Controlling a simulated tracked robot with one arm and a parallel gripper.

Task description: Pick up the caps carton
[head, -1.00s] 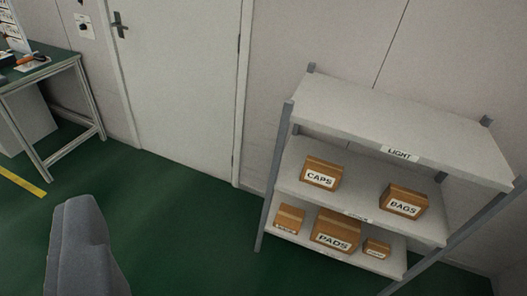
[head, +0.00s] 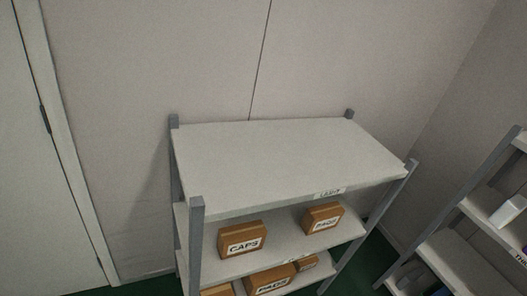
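The caps carton (head: 242,238) is a small brown box with a white "CAPS" label on its front. It sits upright on the middle shelf (head: 283,246) of the grey-posted rack, toward the left end and under the top shelf. My gripper is not visible in this view.
The bags carton (head: 323,218) stands right of the caps carton on the same shelf. The pads carton (head: 270,279) and smaller boxes are on the shelf below. The top shelf (head: 280,160) is empty. A second rack (head: 455,235) stands at right; a door (head: 45,150) is at left.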

